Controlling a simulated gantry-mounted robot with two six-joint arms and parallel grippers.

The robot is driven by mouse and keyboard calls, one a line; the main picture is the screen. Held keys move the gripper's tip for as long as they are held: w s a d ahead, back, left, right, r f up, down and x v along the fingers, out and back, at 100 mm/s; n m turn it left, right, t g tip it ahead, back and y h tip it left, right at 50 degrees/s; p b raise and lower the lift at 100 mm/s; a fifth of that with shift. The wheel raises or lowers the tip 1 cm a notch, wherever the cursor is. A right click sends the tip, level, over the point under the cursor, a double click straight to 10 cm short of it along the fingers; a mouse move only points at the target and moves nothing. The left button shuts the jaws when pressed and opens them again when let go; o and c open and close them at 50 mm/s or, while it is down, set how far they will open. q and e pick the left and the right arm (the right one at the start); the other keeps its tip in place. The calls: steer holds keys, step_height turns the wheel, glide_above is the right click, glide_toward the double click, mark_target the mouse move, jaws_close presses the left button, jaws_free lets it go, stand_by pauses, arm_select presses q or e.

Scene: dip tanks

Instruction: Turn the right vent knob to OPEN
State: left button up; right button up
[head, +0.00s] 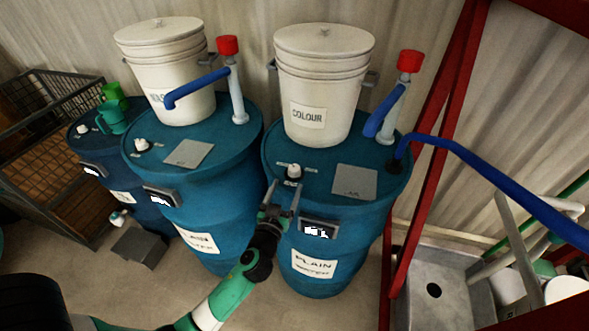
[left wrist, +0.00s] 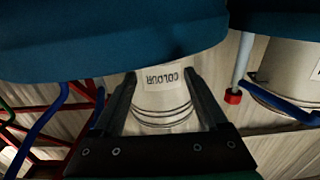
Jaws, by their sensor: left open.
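The right vent knob (head: 294,172) is a small white knob on a dark base near the front edge of the right blue drum's top (head: 318,182). My left gripper (head: 284,185) reaches up from below in front of that drum. Its two fingers are apart, with the tips just below and in front of the knob, holding nothing. I cannot tell whether they touch it. In the left wrist view the open fingers (left wrist: 165,78) frame the upside-down COLOUR bucket (left wrist: 163,98) beyond; the knob cannot be made out there. My right gripper is out of view.
The white COLOUR bucket (head: 322,70) and a red-capped pipe (head: 409,62) stand on the right drum behind the knob. The middle drum (head: 205,225) has a similar white knob (head: 141,145). A red frame (head: 428,170) and a sink (head: 440,265) are at the right.

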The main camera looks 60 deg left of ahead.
mark_target(293, 173)
arm_select(q)
steer(key=x, duration=0.8)
steer(key=shift+w+a, duration=0.2)
steer(key=shift+w, duration=0.1)
steer(key=shift+c, duration=0.3)
jaws_close()
